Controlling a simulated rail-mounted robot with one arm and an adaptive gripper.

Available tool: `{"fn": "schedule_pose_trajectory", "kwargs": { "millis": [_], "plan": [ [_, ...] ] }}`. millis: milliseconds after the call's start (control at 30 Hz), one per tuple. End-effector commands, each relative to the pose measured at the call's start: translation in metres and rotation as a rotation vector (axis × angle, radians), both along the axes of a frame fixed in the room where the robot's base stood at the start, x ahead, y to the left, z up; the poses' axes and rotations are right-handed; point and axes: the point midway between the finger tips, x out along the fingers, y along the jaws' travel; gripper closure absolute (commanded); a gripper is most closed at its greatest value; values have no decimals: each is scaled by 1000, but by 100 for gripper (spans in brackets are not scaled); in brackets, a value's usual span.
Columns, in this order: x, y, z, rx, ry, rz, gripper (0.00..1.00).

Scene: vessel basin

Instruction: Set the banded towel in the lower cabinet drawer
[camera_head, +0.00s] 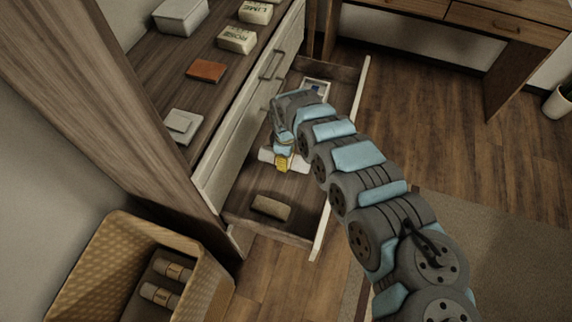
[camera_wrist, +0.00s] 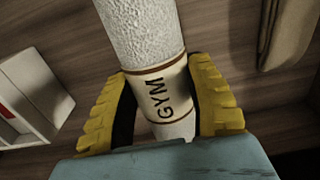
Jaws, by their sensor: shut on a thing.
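The banded towel is a white roll with a cream band reading GYM, and it shows large in the wrist view (camera_wrist: 137,32). My gripper (camera_wrist: 163,72) is shut around its band, a yellow finger on each side. In the head view my gripper (camera_head: 283,162) is inside the open lower cabinet drawer (camera_head: 318,218), with the white towel (camera_head: 265,155) lying crosswise in it. The towel is low over the drawer's wooden floor; I cannot tell whether it touches. My arm hides part of the drawer.
In the drawer, a beige folded item (camera_head: 270,207) lies at the near end and a white box (camera_head: 316,86) at the far end. Soap boxes (camera_head: 237,40) and other items stand on the shelf above. A wicker basket (camera_head: 100,262) with banded rolls stands at lower left.

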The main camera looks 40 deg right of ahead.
Motion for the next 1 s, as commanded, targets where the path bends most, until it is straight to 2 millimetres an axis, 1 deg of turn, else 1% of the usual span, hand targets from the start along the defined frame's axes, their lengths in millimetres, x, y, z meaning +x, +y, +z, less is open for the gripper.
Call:
{"fn": "schedule_pose_trajectory", "kwargs": {
  "millis": [267,333,400,533,933,967,1000],
  "plan": [
    [4,-2,-10,3,3,-1,82],
    [5,-3,-16,3,6,0,82],
    [5,-4,-28,4,5,-2,82],
    [5,-5,-42,0,4,-2,82],
    [5,-5,-43,1,5,-1,82],
    [5,-5,-44,1,5,-1,43],
    [5,-5,-44,1,5,-1,31]
  ]
}}
